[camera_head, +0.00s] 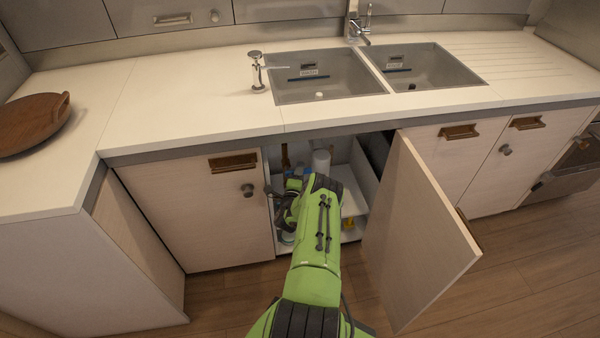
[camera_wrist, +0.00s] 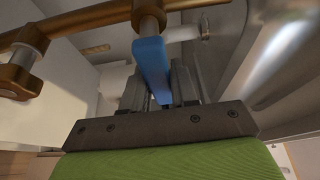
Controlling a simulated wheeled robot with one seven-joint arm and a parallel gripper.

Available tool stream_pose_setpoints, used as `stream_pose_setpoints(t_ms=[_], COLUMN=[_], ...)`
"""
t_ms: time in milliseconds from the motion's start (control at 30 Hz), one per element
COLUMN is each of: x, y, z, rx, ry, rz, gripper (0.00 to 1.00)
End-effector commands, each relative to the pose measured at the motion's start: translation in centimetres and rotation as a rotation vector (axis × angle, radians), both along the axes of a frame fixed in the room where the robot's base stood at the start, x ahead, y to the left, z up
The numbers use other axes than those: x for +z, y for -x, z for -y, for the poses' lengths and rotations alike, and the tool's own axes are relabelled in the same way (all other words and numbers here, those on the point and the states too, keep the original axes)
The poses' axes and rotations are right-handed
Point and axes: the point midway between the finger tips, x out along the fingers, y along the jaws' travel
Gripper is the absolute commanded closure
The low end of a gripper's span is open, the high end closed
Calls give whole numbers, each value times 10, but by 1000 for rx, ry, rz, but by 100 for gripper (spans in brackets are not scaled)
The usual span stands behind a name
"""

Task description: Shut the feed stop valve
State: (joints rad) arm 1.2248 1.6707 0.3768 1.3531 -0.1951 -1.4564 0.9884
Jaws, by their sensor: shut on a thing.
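The feed stop valve shows in the wrist view as a blue lever (camera_wrist: 152,65) on a brass-coloured pipe fitting (camera_wrist: 148,16). My gripper (camera_wrist: 168,82) has its two grey fingers on either side of the blue lever and is shut on it. The lever points from the fitting down toward my palm. In the head view my arm reaches into the open cupboard under the sink, and my gripper (camera_head: 288,205) is partly hidden by the arm there. The valve cannot be made out clearly in the head view.
The open cupboard door (camera_head: 425,230) stands to the right of my arm. A closed door (camera_head: 205,215) is to the left. Inside are a white cylinder (camera_head: 321,162) and a yellow item (camera_head: 349,224). The double sink (camera_head: 320,75) and worktop (camera_head: 190,100) lie above. A brass pipe (camera_wrist: 22,62) runs at the wrist view's left.

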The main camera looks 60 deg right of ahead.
Motion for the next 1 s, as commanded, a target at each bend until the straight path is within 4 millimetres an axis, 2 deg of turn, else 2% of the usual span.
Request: stream_pose_setpoints(t_ms=[33, 167, 467, 567, 900, 1000], x=[0, 0, 0, 1, 2, 1], y=[-1, -1, 0, 5, 35, 43], z=[-1, -1, -4, -18, -109, -131], rx=[2, 2, 2, 5, 6, 5], ry=[-1, 0, -3, -4, -5, -5], rz=[-4, -2, -2, -4, -6, -5], gripper=[69, 51, 51, 51, 51, 51])
